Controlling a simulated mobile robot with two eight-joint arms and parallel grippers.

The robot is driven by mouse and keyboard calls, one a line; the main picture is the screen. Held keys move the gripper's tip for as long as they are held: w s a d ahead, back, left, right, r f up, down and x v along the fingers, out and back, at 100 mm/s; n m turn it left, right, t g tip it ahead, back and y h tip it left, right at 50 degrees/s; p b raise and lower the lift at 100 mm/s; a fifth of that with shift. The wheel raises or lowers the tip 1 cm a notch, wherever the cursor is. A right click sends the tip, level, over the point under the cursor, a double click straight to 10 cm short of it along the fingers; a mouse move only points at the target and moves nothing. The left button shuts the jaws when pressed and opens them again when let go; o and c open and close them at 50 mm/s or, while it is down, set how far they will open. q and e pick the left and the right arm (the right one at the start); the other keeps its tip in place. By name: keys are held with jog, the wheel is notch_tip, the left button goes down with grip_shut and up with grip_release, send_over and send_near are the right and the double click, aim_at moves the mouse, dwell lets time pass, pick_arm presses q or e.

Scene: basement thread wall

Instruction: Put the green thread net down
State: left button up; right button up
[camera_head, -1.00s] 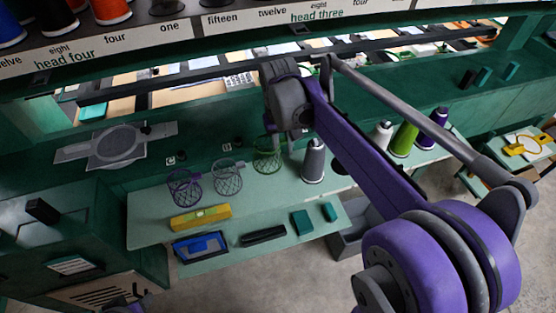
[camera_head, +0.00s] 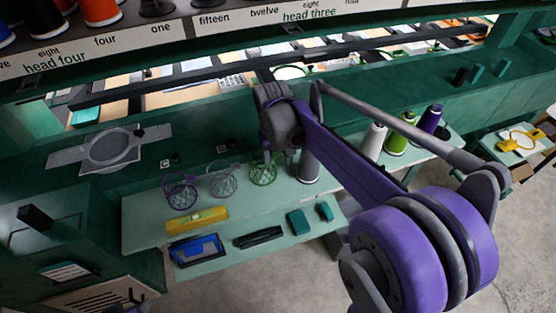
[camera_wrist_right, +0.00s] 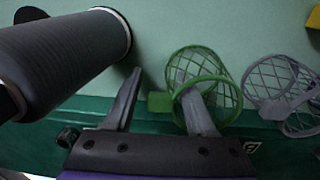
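The green thread net (camera_head: 263,172) stands on the pale green shelf (camera_head: 145,232), at the right end of a row of nets. In the right wrist view the green net (camera_wrist_right: 222,98) shows its ring and mesh, with a small green tab beside it. My right gripper (camera_wrist_right: 162,82) is open, with the tab between its spread fingers; the right finger overlaps the net's ring. Whether that finger touches the net I cannot tell. In the head view my right gripper (camera_head: 267,152) is just above the net, partly hidden by my wrist. My left gripper does not show.
A grey net (camera_head: 222,180) and a purple net (camera_head: 180,190) stand left of the green one. A grey thread cone (camera_head: 308,168) is close on the right; it looms beside the left finger in the wrist view (camera_wrist_right: 65,60). A yellow object (camera_head: 197,220) lies in front.

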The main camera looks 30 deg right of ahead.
jog(key=shift+r, duration=0.5)
jog(key=r, duration=0.7)
jog(key=r+p, duration=0.1)
jog(key=r, duration=0.3)
jog(key=shift+a, duration=0.35)
jog(key=shift+s+a, duration=0.2)
jog(key=shift+a, duration=0.05)
jog(key=s+a+f+t, duration=0.1)
jog(key=s+a+f, duration=0.1)
jog(key=s+a+f+n+t, duration=0.1)
jog(key=s+a+f, duration=0.1)
jog(key=s, duration=0.1)
jog(key=s+a+f+t, duration=0.1)
jog(key=s+a+f, duration=0.1)
jog(key=s+f, duration=0.1)
jog(key=shift+s+a+f+n+t, duration=0.1)
jog(key=shift+a+n+t, duration=0.2)
jog(key=shift+n, duration=0.1)
jog(key=s+a+f+n+t, duration=0.1)
jog(key=s+a+f+t, duration=0.1)
jog(key=s+f, duration=0.3)
jog(key=shift+s+a+f+y, duration=0.35)
jog(key=shift+a+f, duration=0.25)
jog(key=shift+f, duration=0.35)
jog(key=shift+c, duration=0.2)
